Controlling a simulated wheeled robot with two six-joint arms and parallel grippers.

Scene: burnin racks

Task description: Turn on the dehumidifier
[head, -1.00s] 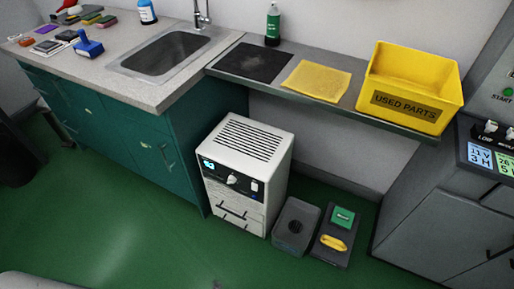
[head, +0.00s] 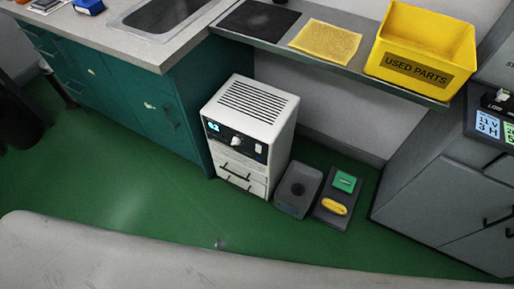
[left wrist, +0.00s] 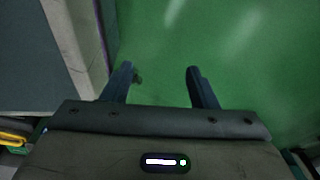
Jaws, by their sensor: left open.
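The dehumidifier (head: 249,130) is a white box with a slatted top, standing on the green floor beside the teal cabinet. Its dark front panel carries a small lit display (head: 213,126), a knob (head: 236,141) and a light rocker-like switch (head: 258,148). Two dark handles show on the drawers below. The switch's position is too small to tell. My left gripper (left wrist: 160,83) is open and empty above the green floor in the left wrist view. It does not show in the head view, and my right gripper is in neither view.
A grey bin (head: 298,189) and a dark tray (head: 325,214) with green and yellow items stand right of the dehumidifier. A shelf (head: 330,69) with a yellow used-parts bin (head: 421,48) hangs above. Grey cabinets (head: 440,200) stand right. Green floor (head: 130,190) in front is clear.

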